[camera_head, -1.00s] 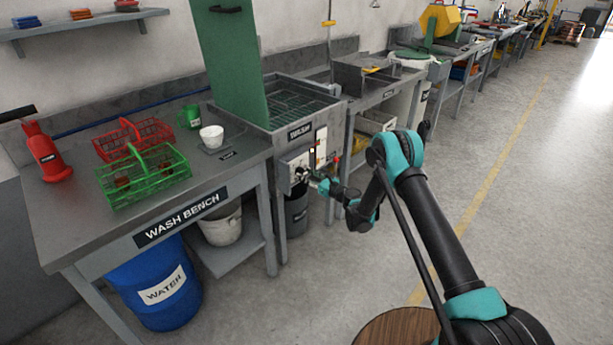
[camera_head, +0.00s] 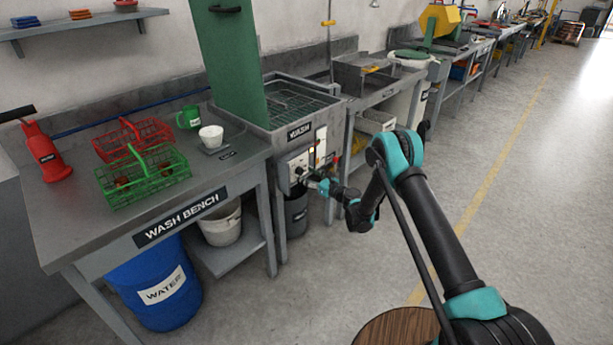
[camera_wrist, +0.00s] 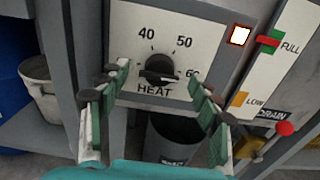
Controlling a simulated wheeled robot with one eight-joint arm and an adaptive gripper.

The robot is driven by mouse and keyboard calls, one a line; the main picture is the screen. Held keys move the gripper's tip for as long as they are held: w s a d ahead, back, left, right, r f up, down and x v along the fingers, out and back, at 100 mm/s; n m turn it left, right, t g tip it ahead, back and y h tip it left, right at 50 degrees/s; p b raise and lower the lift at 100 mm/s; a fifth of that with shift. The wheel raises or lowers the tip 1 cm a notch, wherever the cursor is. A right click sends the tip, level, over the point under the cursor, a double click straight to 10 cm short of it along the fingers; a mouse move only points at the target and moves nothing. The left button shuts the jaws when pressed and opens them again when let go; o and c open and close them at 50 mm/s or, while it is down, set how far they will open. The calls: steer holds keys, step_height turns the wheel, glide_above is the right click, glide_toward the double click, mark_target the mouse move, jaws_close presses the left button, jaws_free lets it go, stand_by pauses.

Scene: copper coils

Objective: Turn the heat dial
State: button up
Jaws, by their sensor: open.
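The heat dial (camera_wrist: 159,69) is a round black knob on a pale panel marked HEAT, with 40, 50 and 60 around it, in the wrist view. In the head view its panel (camera_head: 299,164) is on the front of the wash unit beside the wash bench, partly behind my gripper. My gripper (camera_wrist: 158,82) is open, with one green-padded finger to the left of the dial and one to the right. The fingers appear apart from the knob, with nothing between them but the view of it. In the head view my gripper (camera_head: 317,182) is at the panel.
A lit white square (camera_wrist: 239,35) and a level gauge (camera_wrist: 270,75) marked FULL and LOW are right of the dial. A red knob (camera_wrist: 285,128) by the DRAIN label is lower right. A dark bucket (camera_wrist: 172,138) stands below. Open floor lies right.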

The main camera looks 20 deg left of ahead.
steer(key=v, duration=0.7)
steer(key=shift+d, duration=0.2)
